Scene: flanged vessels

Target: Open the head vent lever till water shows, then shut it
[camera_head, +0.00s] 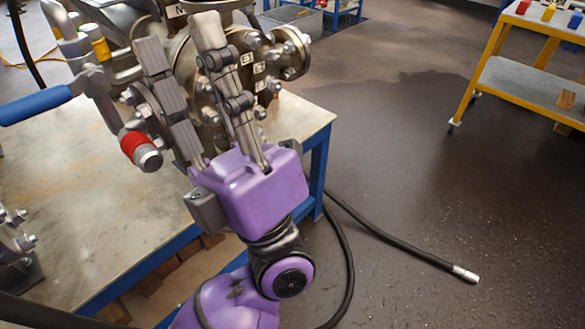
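A grey metal flanged vessel (180,55) stands on the bench behind my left gripper, with bolted flanges at its side. A lever with a blue grip (38,106) sticks out to the left from a valve on bent pipework (95,82). I cannot tell whether it is the head vent lever. The pipe below it ends in a red-banded outlet (140,150), and no water shows there. My purple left gripper (178,40) has its two grey fingers spread, in front of the vessel and right of the lever. It holds nothing that I can see. My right gripper is out of view.
The vessel's bench (95,215) has a pale top and blue frame. A black hose (395,243) lies on the dark, wet-looking floor to the right. A yellow-framed trolley (520,85) stands at the upper right. Another bolted fitting (18,250) is at the left edge.

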